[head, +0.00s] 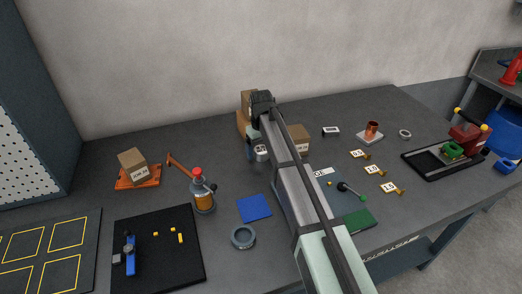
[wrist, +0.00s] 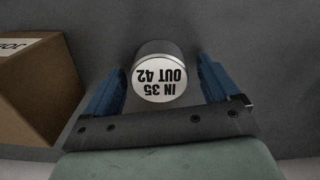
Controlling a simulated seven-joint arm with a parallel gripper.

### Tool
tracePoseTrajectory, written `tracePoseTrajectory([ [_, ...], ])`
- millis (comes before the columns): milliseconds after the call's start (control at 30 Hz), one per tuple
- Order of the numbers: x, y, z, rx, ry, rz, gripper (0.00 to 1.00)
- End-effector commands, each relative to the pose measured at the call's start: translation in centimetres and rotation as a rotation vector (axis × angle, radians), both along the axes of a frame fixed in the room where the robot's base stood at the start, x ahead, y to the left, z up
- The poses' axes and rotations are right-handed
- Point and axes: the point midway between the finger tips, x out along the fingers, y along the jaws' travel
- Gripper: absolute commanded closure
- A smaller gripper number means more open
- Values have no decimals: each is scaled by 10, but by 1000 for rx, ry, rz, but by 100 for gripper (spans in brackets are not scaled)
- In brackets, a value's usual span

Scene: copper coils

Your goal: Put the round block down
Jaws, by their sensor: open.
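The round block (wrist: 160,75) is a silver cylinder with a white end face reading "IN 35 OUT 42". In the wrist view it lies between the two blue fingers of my gripper (wrist: 160,85), with a gap on each side. My gripper is open. In the head view the round block (head: 262,153) shows small at the back middle of the table, partly hidden by my arm. A blue finger of my gripper shows just left of it. The wrist view shows grey surface around the block.
A cardboard box (wrist: 30,85) stands close on the left in the wrist view. In the head view, another box (head: 299,138) is right of my arm. A blue square (head: 254,208) and a grey ring (head: 243,237) lie nearer the front.

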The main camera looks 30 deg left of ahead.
Motion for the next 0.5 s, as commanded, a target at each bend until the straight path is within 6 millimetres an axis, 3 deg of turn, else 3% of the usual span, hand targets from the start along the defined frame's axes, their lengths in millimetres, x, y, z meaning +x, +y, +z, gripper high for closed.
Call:
tracePoseTrajectory([
  [167, 1, 1, 20, 1, -2, 0, 11],
  [500, 1, 1, 82, 1, -2, 0, 11],
])
